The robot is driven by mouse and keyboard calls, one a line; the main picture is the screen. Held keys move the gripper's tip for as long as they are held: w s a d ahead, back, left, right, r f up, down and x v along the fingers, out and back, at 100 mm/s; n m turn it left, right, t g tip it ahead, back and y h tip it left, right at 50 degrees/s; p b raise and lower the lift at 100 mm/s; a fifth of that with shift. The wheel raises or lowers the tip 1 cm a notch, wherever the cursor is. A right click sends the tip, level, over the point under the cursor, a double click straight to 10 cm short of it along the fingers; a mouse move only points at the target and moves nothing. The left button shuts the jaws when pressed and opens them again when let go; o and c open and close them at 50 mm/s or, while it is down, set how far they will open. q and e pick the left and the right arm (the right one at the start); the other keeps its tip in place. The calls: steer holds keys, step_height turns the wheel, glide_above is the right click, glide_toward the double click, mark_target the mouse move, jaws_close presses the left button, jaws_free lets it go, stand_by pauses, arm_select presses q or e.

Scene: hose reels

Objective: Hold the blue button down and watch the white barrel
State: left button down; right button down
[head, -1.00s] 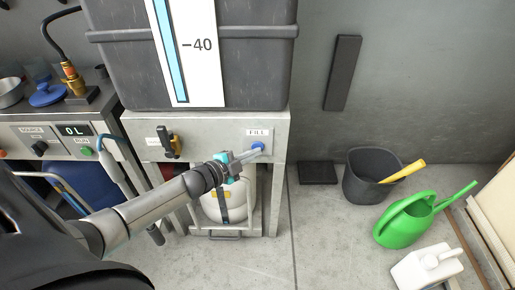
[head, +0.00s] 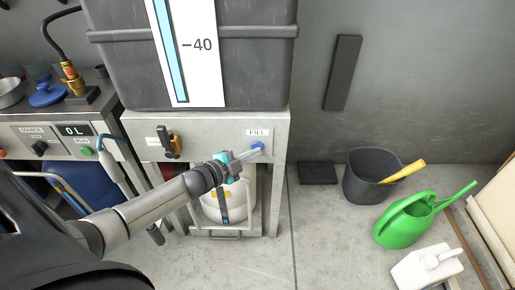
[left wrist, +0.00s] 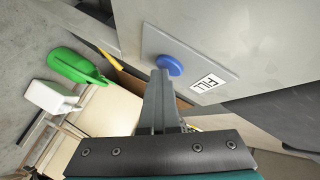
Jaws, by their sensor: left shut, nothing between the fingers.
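The blue button (head: 258,146) sits under the FILL label on the grey front panel. It also shows in the left wrist view (left wrist: 169,65). My left gripper (head: 254,151) is shut and empty, with its fingertips at the button; in the left wrist view the tips meet its lower edge. How far the button is pressed in, I cannot tell. The white barrel (head: 212,206) stands in the frame below the panel, partly hidden by my arm. A dark strip with a blue lower end runs down its front. My right gripper is not in view.
A large grey tank (head: 255,75) with a gauge marked 40 stands above the panel. A dark bucket (head: 366,178), green watering can (head: 404,222) and white jug (head: 425,268) stand on the floor at right.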

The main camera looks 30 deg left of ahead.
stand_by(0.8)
arm_select(q)
steer(key=shift+s+d+p, duration=0.45)
steer(key=shift+s+p, duration=0.2)
steer(key=shift+s, duration=0.15)
steer(key=s+d+p, duration=0.1)
steer(key=s, duration=0.2)
steer(key=s+d+p, duration=0.1)
steer(key=shift+s+d+p, duration=0.15)
steer(key=shift+d+p, duration=0.15)
steer(key=shift+d, duration=0.05)
